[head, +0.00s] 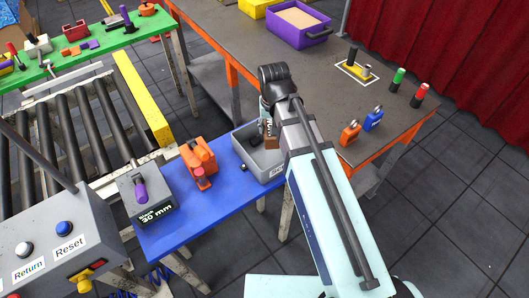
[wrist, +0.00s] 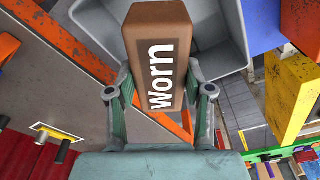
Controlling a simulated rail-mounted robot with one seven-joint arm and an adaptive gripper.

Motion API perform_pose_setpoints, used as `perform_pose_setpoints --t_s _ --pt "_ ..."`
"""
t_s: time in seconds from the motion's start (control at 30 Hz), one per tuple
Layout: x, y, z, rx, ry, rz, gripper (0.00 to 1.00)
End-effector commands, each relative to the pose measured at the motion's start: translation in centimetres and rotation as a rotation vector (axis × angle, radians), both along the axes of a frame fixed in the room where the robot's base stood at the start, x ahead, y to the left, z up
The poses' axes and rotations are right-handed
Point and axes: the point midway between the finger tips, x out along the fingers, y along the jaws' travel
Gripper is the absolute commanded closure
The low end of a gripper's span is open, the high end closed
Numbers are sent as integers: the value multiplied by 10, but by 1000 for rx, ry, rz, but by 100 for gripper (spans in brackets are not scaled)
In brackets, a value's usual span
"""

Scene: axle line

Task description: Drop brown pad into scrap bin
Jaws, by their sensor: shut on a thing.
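The brown pad (wrist: 158,38) is a block with a "Worn" label. My gripper (wrist: 158,88) is shut on it, with a finger on each side. In the head view the pad (head: 270,142) shows small below the wrist, over the scrap bin. The scrap bin (head: 263,174) is a grey open box on the blue table, its label partly hidden by my arm. In the wrist view the bin (wrist: 228,45) shows behind the pad, its walls on both sides of it. The exact height of the pad above the bin floor is hard to tell.
On the blue table (head: 195,223), an orange device (head: 198,155) and a grey 30 mm block (head: 143,195) stand left of the bin. A dark workbench (head: 225,30) with orange edges lies behind, holding a purple bin (head: 298,30) and several small parts. A roller conveyor (head: 75,135) is at left.

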Motion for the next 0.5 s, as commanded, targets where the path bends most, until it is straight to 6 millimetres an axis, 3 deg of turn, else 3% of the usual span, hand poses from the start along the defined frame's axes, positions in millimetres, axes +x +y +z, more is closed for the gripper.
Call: perform_pose_setpoints --t_s 0.2,0.5 --pt "0 0 -27 0 0 -1 97" --pt "0 0 -34 0 0 -1 97"
